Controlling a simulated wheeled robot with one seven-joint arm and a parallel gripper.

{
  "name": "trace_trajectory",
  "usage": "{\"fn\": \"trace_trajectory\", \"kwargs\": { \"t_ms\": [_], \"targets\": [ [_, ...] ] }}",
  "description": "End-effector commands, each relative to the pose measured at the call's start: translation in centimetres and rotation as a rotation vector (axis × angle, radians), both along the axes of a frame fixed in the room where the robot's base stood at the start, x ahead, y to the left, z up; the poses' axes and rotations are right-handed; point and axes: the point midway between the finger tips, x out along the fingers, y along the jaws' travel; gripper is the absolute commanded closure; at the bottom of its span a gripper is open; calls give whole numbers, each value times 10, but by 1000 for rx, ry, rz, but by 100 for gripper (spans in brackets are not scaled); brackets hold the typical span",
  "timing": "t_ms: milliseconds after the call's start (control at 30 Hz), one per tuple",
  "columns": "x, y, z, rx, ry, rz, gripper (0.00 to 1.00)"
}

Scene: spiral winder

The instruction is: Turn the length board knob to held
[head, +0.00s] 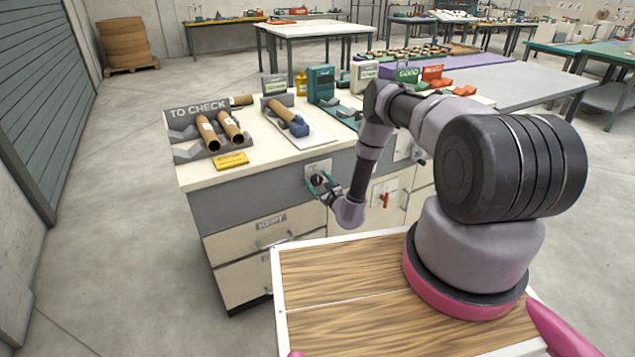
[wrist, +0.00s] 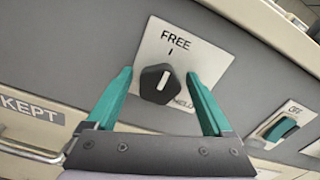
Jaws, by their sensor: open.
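The length board knob is a black knob (wrist: 157,84) with a white pointer line, on a light plate (wrist: 190,52) on the grey front panel. The plate reads FREE at the top, and a second word at the lower right is partly hidden, ending like "HELD". The white line points up, slightly right, close to the FREE mark. My gripper (wrist: 155,92) is open, its two teal fingers on either side of the knob, with gaps showing. In the head view my gripper (head: 316,184) is at the bench front, over the plate (head: 318,168).
A teal switch (wrist: 284,129) marked OFF is to the right on the panel. A red handle (head: 384,199) sits farther right. Drawers with handles, one labelled KEPT (wrist: 32,108), lie below. Cardboard tubes (head: 208,133) lie on the bench top.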

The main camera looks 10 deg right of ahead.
Motion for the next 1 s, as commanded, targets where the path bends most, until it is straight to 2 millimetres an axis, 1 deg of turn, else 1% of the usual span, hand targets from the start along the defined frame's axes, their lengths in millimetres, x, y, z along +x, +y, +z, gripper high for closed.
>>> {"fn": "trace_trajectory", "kwargs": {
  "t_ms": [167, 267, 300, 367, 400, 733, 867, 1000],
  "targets": [
    [0, 0, 0, 0, 0, 1, 14],
    [0, 0, 0, 0, 0, 1, 49],
    [0, 0, 0, 0, 0, 1, 64],
    [0, 0, 0, 0, 0, 1, 87],
    [0, 0, 0, 0, 0, 1, 100],
    [0, -1, 0, 43, 15, 1, 100],
    [0, -1, 0, 108, 36, -1, 100],
    [0, -2, 0, 208, 68, -1, 100]
  ]
}}
